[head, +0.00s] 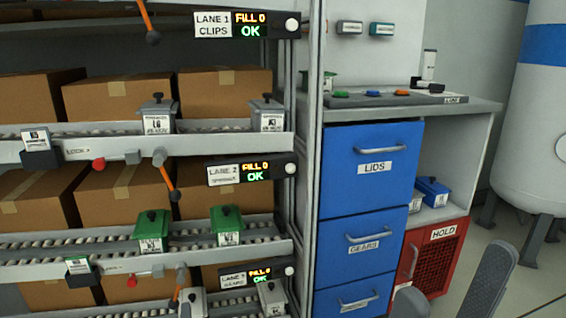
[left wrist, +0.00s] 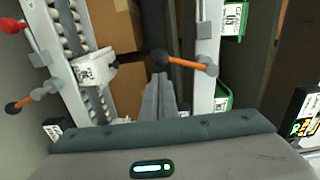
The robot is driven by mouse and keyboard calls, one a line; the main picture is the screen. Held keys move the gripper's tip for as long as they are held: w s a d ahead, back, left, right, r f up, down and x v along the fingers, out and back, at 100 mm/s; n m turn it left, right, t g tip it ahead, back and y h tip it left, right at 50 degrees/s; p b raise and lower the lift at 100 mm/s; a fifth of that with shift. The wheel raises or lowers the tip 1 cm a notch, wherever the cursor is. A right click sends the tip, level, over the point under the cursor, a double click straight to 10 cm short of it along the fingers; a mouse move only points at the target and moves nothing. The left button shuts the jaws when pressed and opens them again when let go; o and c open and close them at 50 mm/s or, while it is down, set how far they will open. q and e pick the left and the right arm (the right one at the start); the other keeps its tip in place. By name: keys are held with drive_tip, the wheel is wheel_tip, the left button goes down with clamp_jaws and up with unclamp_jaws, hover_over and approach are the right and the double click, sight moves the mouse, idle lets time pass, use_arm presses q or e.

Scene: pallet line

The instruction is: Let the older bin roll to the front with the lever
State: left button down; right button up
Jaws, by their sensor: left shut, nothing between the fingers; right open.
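My left gripper (left wrist: 160,82) is shut and empty in the left wrist view. Its tips are close to the black knob of an orange lever (left wrist: 182,62); touching or apart, I cannot tell. This lever looks like the one on the lane 2 rail, below the green bins (head: 152,231) (head: 227,225) in the head view. A pale bin (left wrist: 95,68) sits on rollers left of the tips. The left gripper does not show clearly in the head view. My right gripper (head: 448,292) is open and empty at the lower right. Which bin is older, I cannot tell.
The upper lane holds two grey bins (head: 158,114) (head: 267,115) and an orange lever (head: 166,177). Cardboard boxes (head: 115,98) stand behind. Lane displays (head: 252,172) hang at the rack's right. Blue drawers (head: 367,165) and a red cabinet (head: 440,258) stand to the right.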

use_arm(q)
drive_tip(key=v, duration=0.6)
drive_tip(key=shift+d, duration=0.4)
drive_tip(key=shift+w+r, duration=0.1)
